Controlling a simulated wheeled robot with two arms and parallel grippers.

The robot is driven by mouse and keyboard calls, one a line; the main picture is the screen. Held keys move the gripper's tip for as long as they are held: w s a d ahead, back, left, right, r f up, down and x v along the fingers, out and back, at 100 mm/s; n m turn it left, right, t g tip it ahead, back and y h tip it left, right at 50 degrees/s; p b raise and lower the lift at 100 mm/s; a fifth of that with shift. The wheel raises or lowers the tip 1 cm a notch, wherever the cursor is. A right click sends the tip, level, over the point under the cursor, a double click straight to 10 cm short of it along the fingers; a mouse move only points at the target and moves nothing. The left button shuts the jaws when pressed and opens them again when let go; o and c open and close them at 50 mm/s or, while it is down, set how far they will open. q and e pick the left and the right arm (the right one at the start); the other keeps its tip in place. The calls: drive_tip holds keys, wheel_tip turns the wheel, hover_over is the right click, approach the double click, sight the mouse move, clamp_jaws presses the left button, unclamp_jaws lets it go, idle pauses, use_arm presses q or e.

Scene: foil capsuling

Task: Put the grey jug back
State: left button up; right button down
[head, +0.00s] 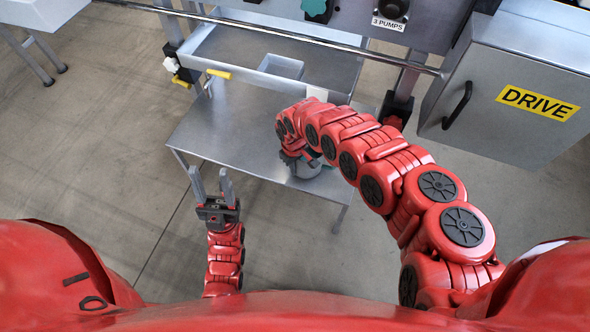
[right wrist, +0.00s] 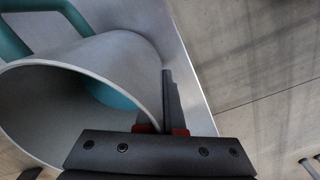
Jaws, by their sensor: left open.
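The grey jug (head: 306,169) is at the front right of the low steel table, largely covered by my right arm in the head view. In the right wrist view the jug (right wrist: 115,62) fills the left side, its round mouth facing the camera, with a teal handle (right wrist: 12,42) beyond it. My right gripper (right wrist: 163,128) is at the jug's rim, one dark finger along the outside of its wall. The other finger is not clear, so I cannot tell whether the wall is gripped. My left gripper (head: 213,187) is open and empty, in front of the table's left front edge.
The steel table (head: 225,125) has bare room left of the jug. Behind it is a steel tray (head: 232,48) with a bin (head: 281,67) and a rail (head: 300,40) across. A yellow-handled lever (head: 218,74) stands at the left. The DRIVE cabinet (head: 505,90) is at the right.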

drive_tip(key=shift+w+f, duration=0.1)
drive_tip(key=shift+f, duration=0.45)
drive_tip(key=shift+r, duration=0.15)
drive_tip(key=shift+f, duration=0.25)
drive_tip(key=c, duration=1)
unclamp_jaws()
drive_tip(key=shift+r, duration=0.1)
drive_tip(key=shift+c, duration=0.2)
drive_tip(key=shift+r, duration=0.5)
wheel_tip(320, 180, up, 11)
drive_tip(key=p, duration=0.4)
drive_tip(key=shift+a+r, duration=0.15)
